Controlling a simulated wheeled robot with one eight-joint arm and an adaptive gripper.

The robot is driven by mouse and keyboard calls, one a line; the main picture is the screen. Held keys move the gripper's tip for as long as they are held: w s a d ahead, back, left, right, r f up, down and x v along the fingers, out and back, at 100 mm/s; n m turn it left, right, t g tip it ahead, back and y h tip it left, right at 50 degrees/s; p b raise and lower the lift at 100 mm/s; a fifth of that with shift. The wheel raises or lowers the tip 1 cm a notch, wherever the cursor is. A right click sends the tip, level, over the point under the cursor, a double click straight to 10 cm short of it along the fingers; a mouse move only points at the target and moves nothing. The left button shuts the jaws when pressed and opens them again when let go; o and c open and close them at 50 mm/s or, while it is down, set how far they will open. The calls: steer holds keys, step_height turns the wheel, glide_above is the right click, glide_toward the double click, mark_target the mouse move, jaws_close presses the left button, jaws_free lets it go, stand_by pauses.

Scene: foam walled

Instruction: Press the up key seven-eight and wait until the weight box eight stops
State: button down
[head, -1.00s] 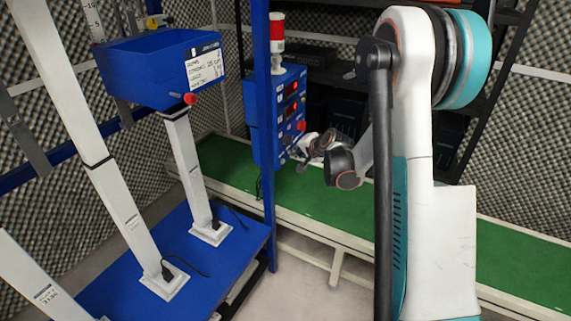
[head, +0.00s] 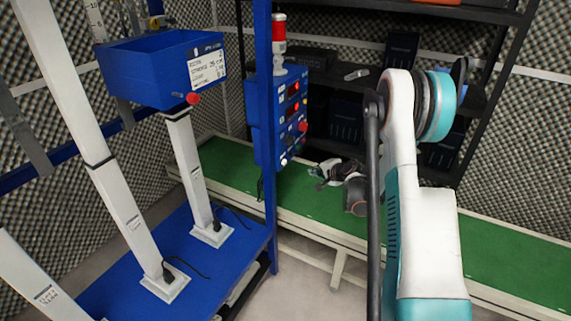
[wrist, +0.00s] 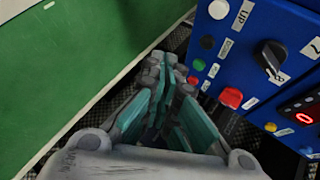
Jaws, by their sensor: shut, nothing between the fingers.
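The blue control box (head: 292,105) hangs on the blue post, with small red displays and several buttons on its face. In the wrist view the panel (wrist: 240,60) shows a white button (wrist: 218,9) beside an "UP" label, a green button (wrist: 198,64), a red button (wrist: 231,98) and a black rotary switch (wrist: 272,58). A display (wrist: 302,117) reads a red 0. My gripper (head: 316,174) is shut and empty, below and right of the box. In the wrist view its fingers (wrist: 168,75) lie left of the panel, apart from the buttons. A blue weight box (head: 150,80) sits atop a white column.
A green conveyor (head: 500,246) with a pale frame runs behind my arm. A dark shelf (head: 430,70) stands at the back. The blue post (head: 263,130) stands left of my gripper. A blue platform (head: 190,262) carries the white columns.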

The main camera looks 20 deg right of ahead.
mark_target(284, 162)
steer(key=w+a, duration=0.5)
steer(key=w, duration=0.2)
steer(key=shift+a, duration=0.2)
stand_by(1.5)
steer(key=shift+w+a, duration=0.25)
steer(key=shift+w, duration=0.05)
